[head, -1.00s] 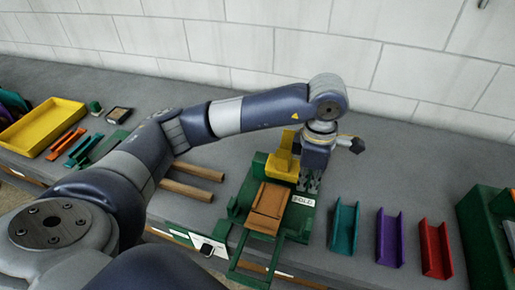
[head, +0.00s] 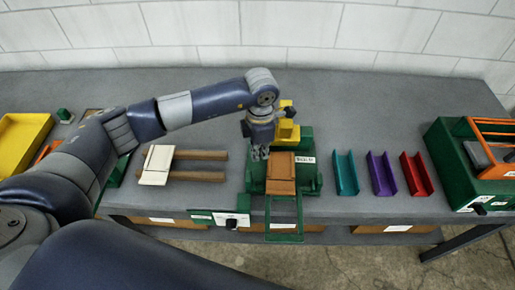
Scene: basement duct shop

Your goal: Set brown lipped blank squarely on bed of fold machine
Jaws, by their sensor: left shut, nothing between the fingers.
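The brown lipped blank (head: 281,172) lies flat on the bed of the green fold machine (head: 309,178), in front of its yellow upper part (head: 286,133). It looks roughly in line with the bed; small misalignment is hard to judge. A green frame (head: 284,222) sticks out at the machine's front. My left gripper (head: 260,155) points down at the machine's back left, just left of the yellow part and the blank. It is shut and empty, apart from the blank. My right gripper is not in view.
A cream panel (head: 156,165) lies across two wooden rails (head: 204,176) left of the machine. Teal (head: 346,174), purple (head: 381,174) and red (head: 416,174) channels stand to the right. A green machine with orange bars (head: 455,165) is at far right. The back bench is clear.

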